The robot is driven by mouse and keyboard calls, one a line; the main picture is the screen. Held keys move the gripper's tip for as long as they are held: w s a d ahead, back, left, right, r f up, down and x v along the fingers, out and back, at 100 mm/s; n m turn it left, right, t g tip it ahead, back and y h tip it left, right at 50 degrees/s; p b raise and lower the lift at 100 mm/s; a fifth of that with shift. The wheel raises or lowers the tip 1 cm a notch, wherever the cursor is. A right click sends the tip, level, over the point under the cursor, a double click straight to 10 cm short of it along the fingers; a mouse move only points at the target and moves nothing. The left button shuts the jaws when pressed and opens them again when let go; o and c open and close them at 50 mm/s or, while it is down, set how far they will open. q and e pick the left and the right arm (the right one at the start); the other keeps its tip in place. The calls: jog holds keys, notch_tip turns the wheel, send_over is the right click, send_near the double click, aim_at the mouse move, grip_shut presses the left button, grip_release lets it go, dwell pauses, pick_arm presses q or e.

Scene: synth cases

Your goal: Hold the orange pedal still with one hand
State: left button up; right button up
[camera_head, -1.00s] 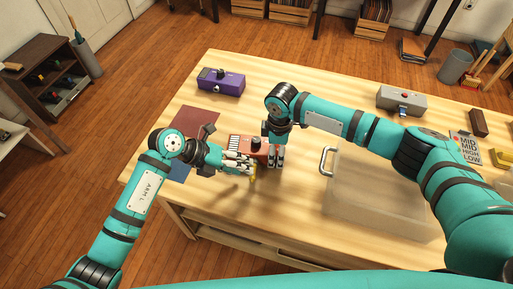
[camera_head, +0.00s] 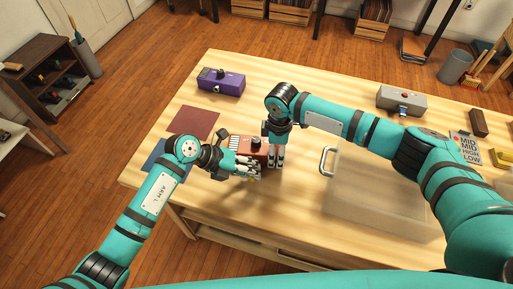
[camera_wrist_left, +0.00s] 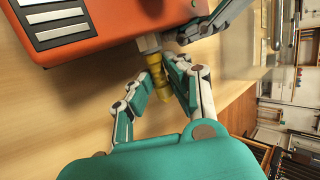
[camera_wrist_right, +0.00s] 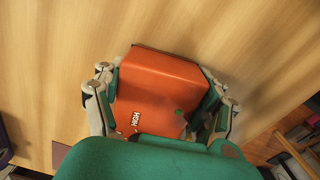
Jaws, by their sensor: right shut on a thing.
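Whether those fingers press on the plug is unclear.
A purple pedal (camera_head: 221,83) stands at the back left and a grey one (camera_head: 402,101) at the back right. A red mat (camera_head: 193,122) and a blue mat (camera_head: 165,162) lie at left. A clear bin (camera_head: 385,210) with a handle is right of the pedal.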

pick_arm(q)
jog(key=shift+s+f, duration=0.1)
jog(key=shift+s, duration=0.05)
grip_shut()
jog(key=shift+s+a, duration=0.1)
jog(key=shift+s, duration=0.05)
pick_arm(e)
jog(key=shift+d, duration=0.1)
pick_arm(q)
jog(key=shift+s+a, duration=0.1)
jog(key=shift+s, duration=0.4)
jog(key=shift+s, duration=0.15)
jog(key=shift+s+a, duration=0.2)
jog(key=shift+s, duration=0.8)
jog(key=shift+s, duration=0.1)
pick_arm(e)
jog(key=shift+f, duration=0.1)
